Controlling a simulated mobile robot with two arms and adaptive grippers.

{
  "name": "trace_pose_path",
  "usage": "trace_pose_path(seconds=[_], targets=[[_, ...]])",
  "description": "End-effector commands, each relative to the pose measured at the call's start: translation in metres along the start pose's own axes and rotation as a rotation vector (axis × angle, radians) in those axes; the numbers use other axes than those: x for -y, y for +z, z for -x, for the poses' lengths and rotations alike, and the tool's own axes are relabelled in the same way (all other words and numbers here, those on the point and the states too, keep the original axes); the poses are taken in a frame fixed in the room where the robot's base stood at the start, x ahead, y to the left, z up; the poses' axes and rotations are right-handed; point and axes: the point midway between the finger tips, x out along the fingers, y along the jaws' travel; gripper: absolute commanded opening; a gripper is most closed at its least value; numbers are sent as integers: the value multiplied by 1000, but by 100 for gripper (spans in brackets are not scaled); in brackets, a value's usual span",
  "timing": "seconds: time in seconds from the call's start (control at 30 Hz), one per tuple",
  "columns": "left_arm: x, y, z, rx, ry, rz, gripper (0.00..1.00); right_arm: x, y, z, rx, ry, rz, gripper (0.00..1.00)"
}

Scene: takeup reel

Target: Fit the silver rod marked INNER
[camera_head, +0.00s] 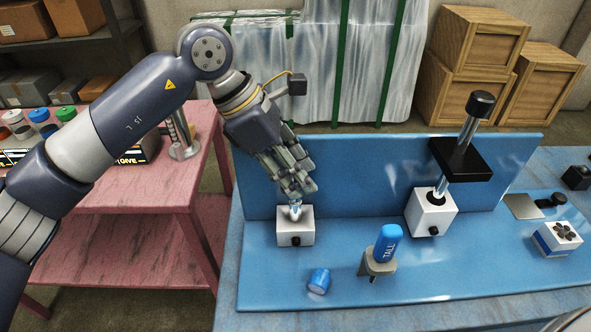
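My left gripper (291,170) hangs over the left white block (295,236), fingers pointing down. A short length of silver rod (295,211) shows between the fingertips and the block's top. The fingers hide anything above it, and I cannot tell whether they grip it. No INNER mark is readable. At the right, another silver rod (465,147) with a black knob stands slightly tilted in a second white block (431,213), passing through a black bracket (459,159). My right gripper is not in view.
A blue cylinder marked TALL (386,243) stands in a grey holder (376,266). A short blue cylinder (319,280) lies on the blue base plate (440,277). A blue upright panel (362,170) stands behind the blocks. A white-and-blue box (558,239) sits at the far right.

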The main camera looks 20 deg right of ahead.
Motion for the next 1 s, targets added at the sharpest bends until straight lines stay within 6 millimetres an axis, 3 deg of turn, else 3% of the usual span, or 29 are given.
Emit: trace_pose_path(seconds=[0.47,1.0], targets=[[-6,1,8,7,20,3,43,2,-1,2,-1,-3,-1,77],[-6,0,40,5,21,5,43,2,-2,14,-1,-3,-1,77]])
